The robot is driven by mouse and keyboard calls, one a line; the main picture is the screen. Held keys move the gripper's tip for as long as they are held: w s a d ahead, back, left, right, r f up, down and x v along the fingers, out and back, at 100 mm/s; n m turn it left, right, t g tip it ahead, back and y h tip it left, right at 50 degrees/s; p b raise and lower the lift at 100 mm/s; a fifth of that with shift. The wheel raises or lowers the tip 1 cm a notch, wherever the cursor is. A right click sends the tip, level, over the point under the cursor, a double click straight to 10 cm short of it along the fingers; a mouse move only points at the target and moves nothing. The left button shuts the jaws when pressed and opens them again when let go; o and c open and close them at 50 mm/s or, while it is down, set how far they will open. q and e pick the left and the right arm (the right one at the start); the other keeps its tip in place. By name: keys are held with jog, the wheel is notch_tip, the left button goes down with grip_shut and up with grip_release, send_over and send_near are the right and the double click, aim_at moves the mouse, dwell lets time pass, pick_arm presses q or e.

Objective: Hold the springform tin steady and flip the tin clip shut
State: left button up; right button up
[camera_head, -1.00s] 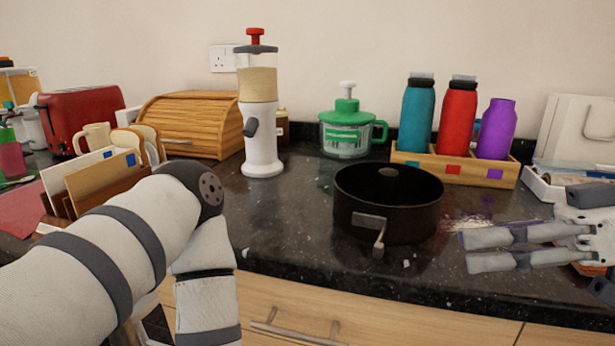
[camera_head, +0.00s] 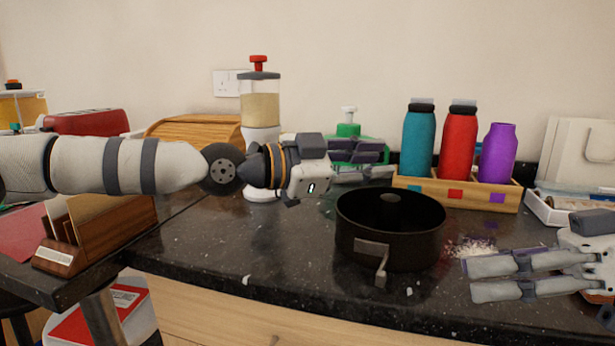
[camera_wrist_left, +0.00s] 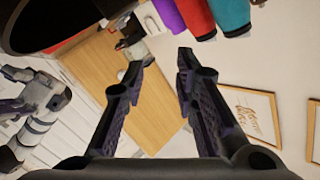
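The black springform tin (camera_head: 424,246) stands on the dark counter. Its metal tin clip (camera_head: 381,268) is at the front wall, with the lever sticking out and down from its plate. My left gripper (camera_head: 385,160) is above the counter behind the tin's left rear, pointing right, empty. The left wrist view shows its two fingers (camera_wrist_left: 158,62) apart, with the tin's dark edge (camera_wrist_left: 45,22) at the upper left. My right gripper (camera_head: 470,280) lies low at the right of the tin, fingers apart, pointing left towards it without visible contact.
A wooden caddy (camera_head: 425,187) with teal, red and purple bottles stands behind the tin. A green-lidded chopper (camera_head: 348,130) is partly hidden by my left gripper. A white dispenser (camera_head: 260,115) and letter rack (camera_head: 75,255) stand left. White powder (camera_head: 475,248) lies beside the tin.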

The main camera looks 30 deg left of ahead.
aim_at(361, 190)
pick_arm(q)
jog(key=a+f+n+g+y, duration=0.35)
jog(key=a+n, duration=0.25)
jog(key=a, duration=0.5)
jog(key=shift+t+h, duration=0.45)
jog(key=x, duration=1.1)
jog(key=shift+s+d+f, duration=0.15)
jog(key=shift+d+f, duration=0.2)
jog(key=shift+d, duration=0.05)
grip_shut()
pick_arm(e)
jog(key=shift+d+m, duration=0.1)
jog(key=shift+m, duration=0.2)
jog(key=c, duration=0.5)
jog(key=d+m, duration=0.1)
jog(key=m, duration=0.3)
jog(key=d+m+t, duration=0.1)
jog(key=d+m, duration=0.1)
jog(key=m, duration=0.2)
jog(key=d+m+t, duration=0.1)
jog(key=m, duration=0.2)
jog(key=shift+d+m, duration=0.25)
jog(key=shift+m, duration=0.15)
grip_shut()
jog(key=m, duration=0.2)
jog(key=d+m, duration=0.1)
jog(key=m, duration=0.1)
jog(key=shift+s+d+m+y, duration=0.15)
jog(key=shift+m+y, duration=0.15)
